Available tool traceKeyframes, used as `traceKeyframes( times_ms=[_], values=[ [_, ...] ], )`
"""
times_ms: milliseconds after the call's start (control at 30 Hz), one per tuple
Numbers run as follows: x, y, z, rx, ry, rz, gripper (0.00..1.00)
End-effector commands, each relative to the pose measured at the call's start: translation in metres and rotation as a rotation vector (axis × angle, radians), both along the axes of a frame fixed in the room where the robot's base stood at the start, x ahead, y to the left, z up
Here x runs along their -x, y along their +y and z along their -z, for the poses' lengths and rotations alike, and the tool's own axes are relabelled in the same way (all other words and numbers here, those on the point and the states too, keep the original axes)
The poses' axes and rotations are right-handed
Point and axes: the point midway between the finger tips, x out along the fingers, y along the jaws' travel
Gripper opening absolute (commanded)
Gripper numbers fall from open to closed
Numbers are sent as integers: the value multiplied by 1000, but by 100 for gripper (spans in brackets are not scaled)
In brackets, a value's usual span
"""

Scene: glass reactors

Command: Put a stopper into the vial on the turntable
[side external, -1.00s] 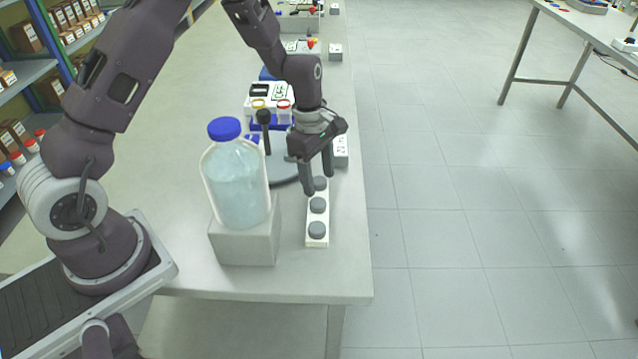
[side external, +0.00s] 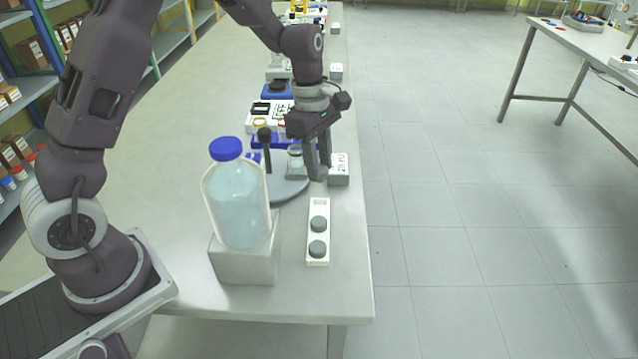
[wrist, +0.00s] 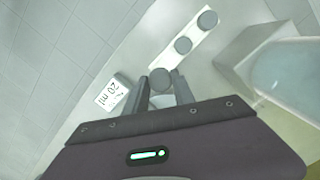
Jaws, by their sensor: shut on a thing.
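My gripper (side external: 321,176) is shut on a grey stopper (wrist: 161,79), which shows between the fingertips in the wrist view. It is raised above the table, beyond the far end of a white stopper rack (side external: 318,232). Two grey stoppers (side external: 318,249) sit in the rack, and its far end is empty. The grey turntable (side external: 288,189) is just left of my gripper in the side view. A clear glass vial (side external: 295,160) stands on it, close to the left of my fingers and partly hidden.
A blue-capped bottle (side external: 237,200) of pale liquid stands on a grey block (side external: 245,262) left of the rack. A dark round-topped post (side external: 265,140) rises by the turntable. A white box marked 20 ml (wrist: 112,93) stands near my gripper. The table's right edge is close.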

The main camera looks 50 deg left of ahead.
Motion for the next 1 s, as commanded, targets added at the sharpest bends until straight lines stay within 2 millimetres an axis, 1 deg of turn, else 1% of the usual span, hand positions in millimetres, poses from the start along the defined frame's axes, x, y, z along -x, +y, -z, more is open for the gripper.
traceKeyframes(
  times_ms=[67,133,267,300,400,500,567,800,1000],
  values=[
    [-3,5,-12,-1,-3,-21,0],
    [-9,17,-21,-2,-5,-75,0],
    [-22,55,-37,-2,-8,-242,0],
    [-26,68,-43,-3,-8,-299,0],
    [-32,97,-55,-3,-9,-425,0],
    [-34,115,-62,-4,-9,-504,0],
    [-34,119,-62,-4,-8,-522,0],
    [-34,120,-36,-4,-6,-527,0],
    [-34,119,-24,-4,-8,-524,0]
  ],
)
